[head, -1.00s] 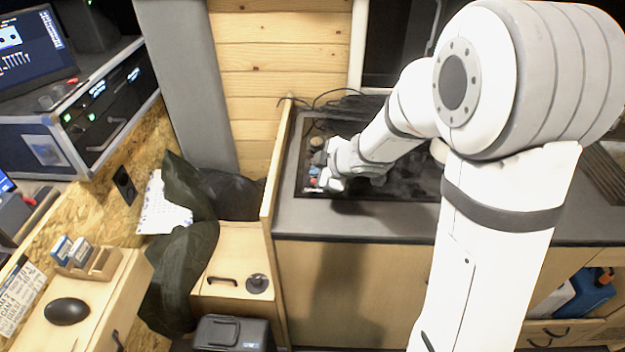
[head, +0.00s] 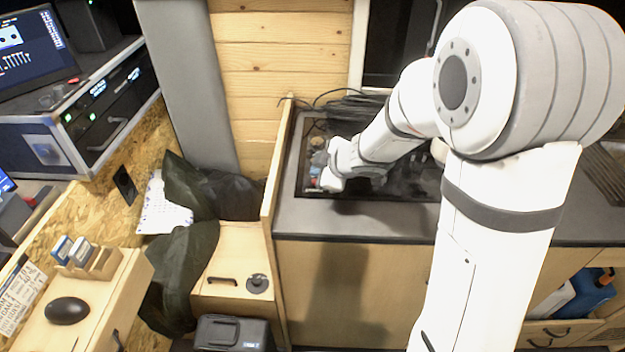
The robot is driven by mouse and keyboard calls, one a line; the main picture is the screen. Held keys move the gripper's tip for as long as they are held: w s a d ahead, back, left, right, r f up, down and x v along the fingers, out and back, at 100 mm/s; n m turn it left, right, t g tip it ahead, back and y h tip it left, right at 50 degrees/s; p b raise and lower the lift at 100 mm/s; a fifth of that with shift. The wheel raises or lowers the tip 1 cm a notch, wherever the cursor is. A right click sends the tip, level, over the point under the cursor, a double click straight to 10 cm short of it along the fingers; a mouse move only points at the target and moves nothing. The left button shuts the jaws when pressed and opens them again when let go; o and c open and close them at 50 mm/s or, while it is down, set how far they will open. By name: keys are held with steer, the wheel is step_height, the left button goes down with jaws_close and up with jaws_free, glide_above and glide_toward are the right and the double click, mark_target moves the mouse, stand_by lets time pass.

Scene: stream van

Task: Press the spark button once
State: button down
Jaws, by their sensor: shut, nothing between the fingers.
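My gripper (head: 319,170) is at the left end of the black hob (head: 303,186) set in the grey worktop. It is shut and empty, and it reaches down over the row of controls at the hob's left side. One round knob (head: 317,143) shows behind it. The spark button itself cannot be made out; my gripper and wrist cover much of that area. I cannot tell whether the fingertips touch anything.
A wooden partition (head: 271,185) stands just left of the hob. Dark cables (head: 345,103) lie along the back. A dark jacket (head: 190,250) hangs over the wooden box at left. The worktop's front strip (head: 350,219) is clear.

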steer(key=shift+f, duration=0.15)
steer(key=shift+f, duration=0.3)
steer(key=shift+f+b, duration=0.45)
steer(key=shift+b, duration=0.05)
stand_by(0.5)
steer(key=shift+r, duration=0.1)
steer(key=shift+r+p, duration=0.8)
steer(key=shift+p, duration=0.2)
step_height(320, 180, up, 5)
steer(key=p, duration=0.5)
stand_by(0.4)
